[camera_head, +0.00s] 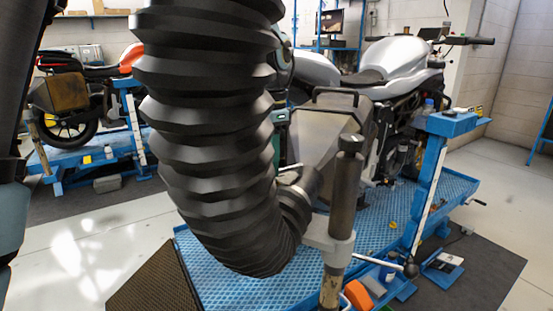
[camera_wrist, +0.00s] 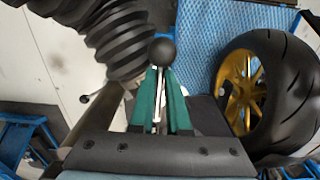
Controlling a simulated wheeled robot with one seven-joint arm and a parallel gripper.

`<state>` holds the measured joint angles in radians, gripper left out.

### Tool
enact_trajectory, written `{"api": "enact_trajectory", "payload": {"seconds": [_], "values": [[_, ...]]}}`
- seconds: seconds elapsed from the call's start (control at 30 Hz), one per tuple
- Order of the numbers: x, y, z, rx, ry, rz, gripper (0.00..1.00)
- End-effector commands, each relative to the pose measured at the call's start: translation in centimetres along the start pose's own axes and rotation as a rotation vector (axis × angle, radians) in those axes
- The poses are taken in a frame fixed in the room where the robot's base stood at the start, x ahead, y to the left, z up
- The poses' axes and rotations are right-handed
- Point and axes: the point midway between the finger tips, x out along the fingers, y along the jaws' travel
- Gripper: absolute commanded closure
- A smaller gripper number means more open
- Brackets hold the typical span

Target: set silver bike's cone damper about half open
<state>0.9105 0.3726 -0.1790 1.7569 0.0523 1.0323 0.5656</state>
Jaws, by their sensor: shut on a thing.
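The silver bike (camera_head: 400,62) stands on a blue lift behind the grey exhaust cone (camera_head: 325,125), which has a dark handle on top. A thick black ribbed hose (camera_head: 205,120) runs down and bends into the cone's near end. In the wrist view, my gripper (camera_wrist: 160,85) has green fingers shut on a thin metal lever with a black ball knob (camera_wrist: 162,52). The knob sticks out past the fingertips. The hose also shows at the upper left there (camera_wrist: 118,40). In the head view the hose hides the lever and most of my gripper. The damper's angle cannot be told.
A post stand (camera_head: 343,190) with a ball-ended clamp handle (camera_head: 410,270) stands beside the cone. A wheel with a yellow rim (camera_wrist: 268,90) is close at the right of my gripper. Another bike (camera_head: 80,75) is on a lift at left. Open floor lies at front left.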

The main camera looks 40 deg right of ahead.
Motion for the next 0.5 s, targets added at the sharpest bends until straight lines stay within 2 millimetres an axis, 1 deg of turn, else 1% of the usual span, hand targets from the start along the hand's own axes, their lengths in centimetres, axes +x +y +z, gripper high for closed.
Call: {"api": "enact_trajectory", "payload": {"seconds": [0.03,0.2,0.5], "values": [[-0.2,-0.3,-0.1,0.026,0.002,0.000,1.00],[-0.2,-0.9,-0.1,0.111,0.000,0.000,1.00],[-0.1,-1.4,-0.2,0.175,-0.002,-0.001,1.00]]}}
